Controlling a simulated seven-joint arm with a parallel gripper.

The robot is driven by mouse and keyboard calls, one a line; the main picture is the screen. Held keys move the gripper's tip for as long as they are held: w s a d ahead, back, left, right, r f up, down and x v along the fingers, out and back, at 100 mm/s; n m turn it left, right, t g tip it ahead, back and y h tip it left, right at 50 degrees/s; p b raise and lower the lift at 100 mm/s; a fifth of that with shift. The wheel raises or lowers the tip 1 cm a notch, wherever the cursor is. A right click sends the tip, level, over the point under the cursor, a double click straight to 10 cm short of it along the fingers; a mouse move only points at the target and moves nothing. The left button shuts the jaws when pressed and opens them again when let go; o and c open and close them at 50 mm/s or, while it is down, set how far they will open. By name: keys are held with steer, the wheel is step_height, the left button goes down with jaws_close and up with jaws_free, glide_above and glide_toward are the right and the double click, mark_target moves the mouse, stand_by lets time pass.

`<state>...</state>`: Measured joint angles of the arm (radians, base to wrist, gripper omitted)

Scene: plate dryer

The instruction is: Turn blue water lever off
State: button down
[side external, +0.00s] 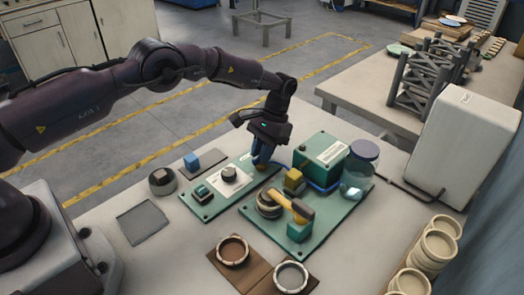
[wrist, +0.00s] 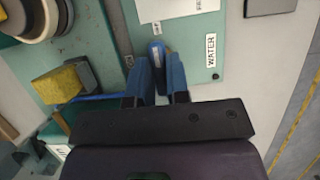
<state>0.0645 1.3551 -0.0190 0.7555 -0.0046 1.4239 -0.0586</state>
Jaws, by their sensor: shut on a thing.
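The blue water lever (wrist: 156,50) stands at the edge of a green panel (wrist: 226,62) beside a "WATER" label, in the wrist view. My gripper (wrist: 160,68) has its two blue fingers on either side of the lever and is shut on it. In the side external view my gripper (side external: 263,160) points down at the far right end of the green panel (side external: 200,207). The lever is hard to tell from the blue fingers there, and its lower part is hidden by them in the wrist view.
A black knob (side external: 230,174) sits on the same panel to the left.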

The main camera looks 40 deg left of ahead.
steer(key=c, duration=1.1)
jaws_free()
steer(key=v, duration=0.7)
steer(key=shift+r, duration=0.3)
steer(key=shift+w, duration=0.1)
